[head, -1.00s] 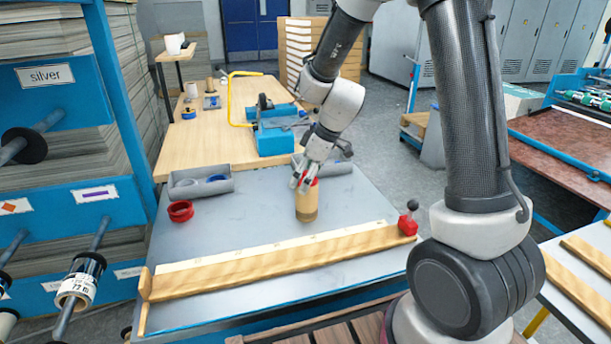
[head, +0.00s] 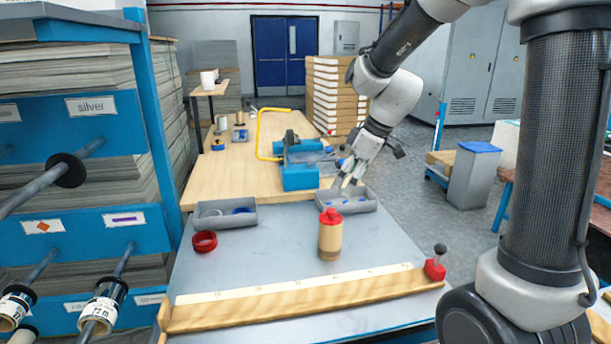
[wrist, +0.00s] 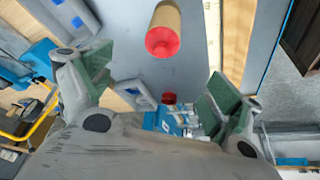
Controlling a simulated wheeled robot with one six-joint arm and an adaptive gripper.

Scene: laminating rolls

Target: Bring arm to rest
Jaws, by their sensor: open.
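My gripper (head: 346,184) is above the back right of the grey table (head: 270,262) in the head view, near a grey tray. In the wrist view its two green-padded fingers (wrist: 150,88) are spread wide with nothing between them. A tan roll with a red cap (head: 331,235) stands upright on the grey table, in front of my gripper and apart from it. The roll also shows in the wrist view (wrist: 164,32), beyond the fingers.
A wooden fence with a ruler (head: 300,302) runs along the table's front, with a red stop (head: 435,268) at its right end. Grey trays (head: 224,216) (head: 372,206) and a red ring (head: 204,241) lie behind. A blue tool (head: 298,177) stands on the wooden table.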

